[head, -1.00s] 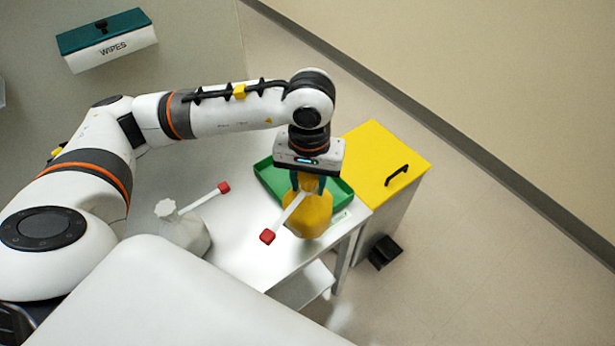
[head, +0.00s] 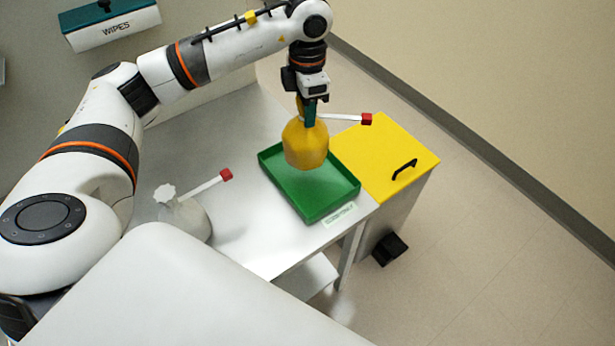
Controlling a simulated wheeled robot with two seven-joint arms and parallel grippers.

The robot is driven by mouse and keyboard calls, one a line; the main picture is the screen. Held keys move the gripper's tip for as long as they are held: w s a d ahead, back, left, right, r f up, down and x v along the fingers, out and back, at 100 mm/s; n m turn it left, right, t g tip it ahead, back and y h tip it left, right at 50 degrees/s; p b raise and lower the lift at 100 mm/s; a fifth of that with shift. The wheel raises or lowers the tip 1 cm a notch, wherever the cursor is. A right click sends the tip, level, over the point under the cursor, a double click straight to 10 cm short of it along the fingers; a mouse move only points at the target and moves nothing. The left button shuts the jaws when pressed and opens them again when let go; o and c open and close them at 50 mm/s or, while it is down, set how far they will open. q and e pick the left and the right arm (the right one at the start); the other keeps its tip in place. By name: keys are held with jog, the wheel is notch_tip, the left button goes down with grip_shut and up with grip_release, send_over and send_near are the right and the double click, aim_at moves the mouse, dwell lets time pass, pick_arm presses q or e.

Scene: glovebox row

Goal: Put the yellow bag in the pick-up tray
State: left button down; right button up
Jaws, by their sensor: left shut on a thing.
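The yellow bag (head: 305,145) hangs from my left gripper (head: 309,112), which is shut on its gathered neck. A white tag stick with a red end (head: 366,119) sticks out to the right from the neck. The bag is over the back part of the green tray (head: 318,213), which looks empty and lies on the metal table. The bag appears to be above the tray floor, though the exact gap is hard to tell. A small label is at the tray's front edge. My right gripper is not in view.
A white bag (head: 184,217) with a red-ended stick stands on the table (head: 252,235), left of the tray. A yellow-lidded bin (head: 385,150) with a black handle stands right of the table. A wipes box (head: 110,25) is on the wall.

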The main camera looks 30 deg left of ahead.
pick_arm(q)
jog(key=a+n, duration=0.1)
jog(key=n, duration=0.1)
jog(key=w+a+n, duration=0.1)
jog(key=n, duration=0.2)
jog(key=w+a+n, duration=0.1)
jog(key=n, duration=0.1)
jog(key=shift+w+r+n+b, duration=0.2)
jog(key=shift+r+n+b, duration=0.1)
jog(key=shift+r+b, duration=0.1)
jog(key=shift+a+f, duration=0.1)
jog(key=shift+f, duration=0.15)
notch_tip(320, 180, down, 9)
jog(key=shift+r+p, duration=0.15)
jog(key=shift+p, duration=0.75)
jog(key=shift+f, duration=0.35)
jog(key=shift+f, duration=0.2)
jog(key=c, duration=0.9)
grip_release()
